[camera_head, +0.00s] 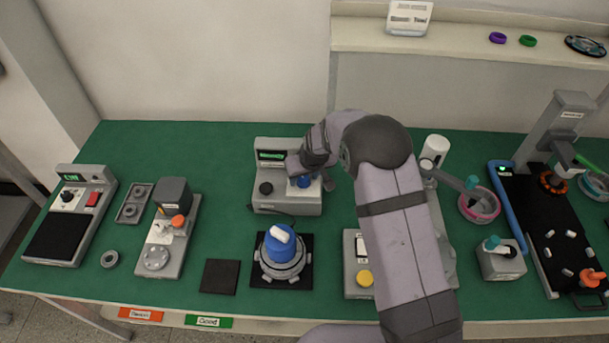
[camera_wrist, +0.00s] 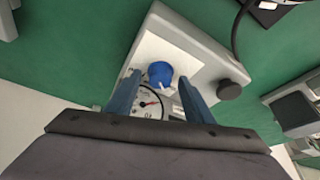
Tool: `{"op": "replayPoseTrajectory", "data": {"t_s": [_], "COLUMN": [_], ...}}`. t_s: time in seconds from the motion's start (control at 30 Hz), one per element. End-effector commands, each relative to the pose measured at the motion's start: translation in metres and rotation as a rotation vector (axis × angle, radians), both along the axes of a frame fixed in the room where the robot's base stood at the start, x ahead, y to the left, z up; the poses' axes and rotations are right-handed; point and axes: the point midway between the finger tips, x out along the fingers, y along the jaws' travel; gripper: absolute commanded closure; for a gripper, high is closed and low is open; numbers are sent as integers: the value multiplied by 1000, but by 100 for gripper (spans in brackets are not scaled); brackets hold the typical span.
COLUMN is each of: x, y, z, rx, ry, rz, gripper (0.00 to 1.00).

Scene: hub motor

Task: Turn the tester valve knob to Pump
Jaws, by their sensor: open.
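The tester (camera_head: 288,206) is a grey box with a green-lit display (camera_head: 271,157) at the back of the green table. Its blue valve knob (camera_head: 304,181) is on the right part of the face, partly covered by my gripper (camera_head: 308,176) in the head view. In the wrist view the blue knob (camera_wrist: 160,73) lies just beyond and between the two blue-grey fingers of my gripper (camera_wrist: 158,88), which is open. I cannot tell whether a finger touches it. A round gauge with a red needle (camera_wrist: 149,104) is beside the knob. The knob's label is not readable.
A black knob (camera_wrist: 229,89) is on the tester's other side. A hub motor with a blue top (camera_head: 280,240) stands in front of the tester. A grey box with a yellow button (camera_head: 364,278) is to the right, near my arm. Bare green table lies left of the tester.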

Motion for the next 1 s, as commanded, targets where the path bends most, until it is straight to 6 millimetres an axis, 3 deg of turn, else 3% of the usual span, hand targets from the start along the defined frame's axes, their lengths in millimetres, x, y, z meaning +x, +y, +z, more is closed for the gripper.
{"op": "replayPoseTrajectory", "data": {"t_s": [0.17,0.33,0.37,0.73,1.0], "x": [0,0,0,0,-1], "y": [0,0,0,0,2], "z": [0,0,0,0,-2], "rx": [0,0,0,-1,-2], "ry": [0,0,1,1,1], "rz": [0,0,0,-29,-140], "gripper": [52,90,93,93,93]}}
